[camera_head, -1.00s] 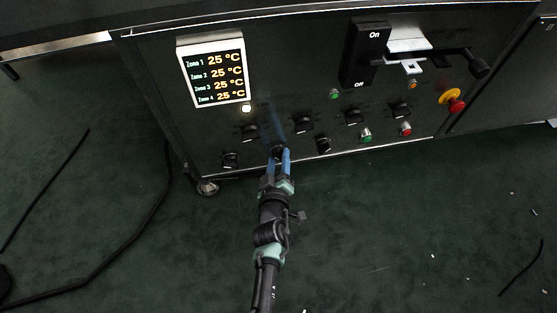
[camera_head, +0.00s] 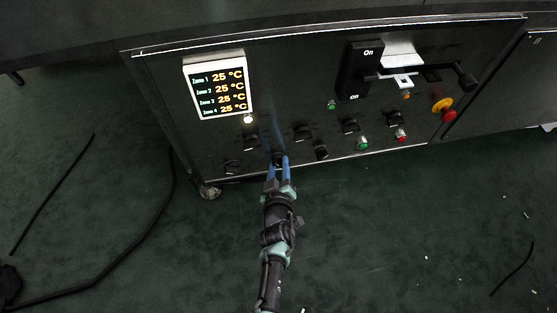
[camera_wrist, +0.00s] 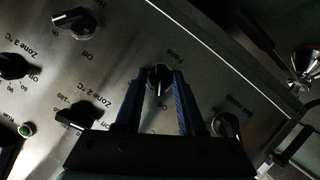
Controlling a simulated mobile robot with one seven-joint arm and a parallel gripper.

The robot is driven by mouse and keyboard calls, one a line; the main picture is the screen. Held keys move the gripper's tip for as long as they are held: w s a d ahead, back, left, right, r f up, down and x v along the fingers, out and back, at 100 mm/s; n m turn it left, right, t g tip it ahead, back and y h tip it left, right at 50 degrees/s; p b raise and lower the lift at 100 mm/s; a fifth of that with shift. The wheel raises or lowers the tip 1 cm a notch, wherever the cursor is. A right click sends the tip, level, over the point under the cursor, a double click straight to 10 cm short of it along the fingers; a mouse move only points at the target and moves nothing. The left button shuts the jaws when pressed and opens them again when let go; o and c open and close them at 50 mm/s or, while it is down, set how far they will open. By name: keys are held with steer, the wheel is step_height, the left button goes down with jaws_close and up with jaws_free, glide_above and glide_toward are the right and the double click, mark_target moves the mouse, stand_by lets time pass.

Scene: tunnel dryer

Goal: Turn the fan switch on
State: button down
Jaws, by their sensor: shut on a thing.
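The fan switch is a black rotary knob (camera_wrist: 158,78) with a white pointer line, beside a "Fans" label in the wrist view.
Other black knobs sit close by, such as the Zone 2 knob (camera_wrist: 82,115) and a right-hand knob (camera_wrist: 226,124). A display (camera_head: 218,88) reads 25 °C for several zones. A large On/Off switch (camera_head: 362,70) and a red emergency button (camera_head: 449,115) are farther right.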

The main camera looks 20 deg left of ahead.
steer(key=m+p, duration=0.1)
steer(key=m+g+p, duration=0.1)
steer(key=p, duration=0.1)
steer(key=shift+w+d+r+y, duration=0.1)
steer(key=shift+d+r+y, duration=0.05)
steer(key=shift+r+y, duration=0.2)
steer(key=shift+f+m+g+y+p, duration=0.15)
steer(key=shift+m+g+y+p, duration=0.2)
steer(key=shift+m, duration=0.25)
steer(key=shift+f+m+g+y+p, duration=0.15)
steer(key=shift+m+g+y, duration=0.1)
steer(key=shift+m+y, duration=0.25)
steer(key=shift+w+d+f+m+g+y+b, duration=0.1)
steer(key=shift+m+g+y+b, duration=0.2)
steer(key=shift+m+y+b, duration=0.8)
steer(key=shift+w+m+g+y+b, duration=0.1)
steer(key=shift+m+g+y+b, duration=0.25)
steer(key=shift+m+b, duration=0.85)
steer(key=shift+m+p, duration=0.35)
steer(key=shift+m, duration=0.15)
steer(key=c, duration=0.9)
jaws_free()
steer(key=shift+o, duration=0.2)
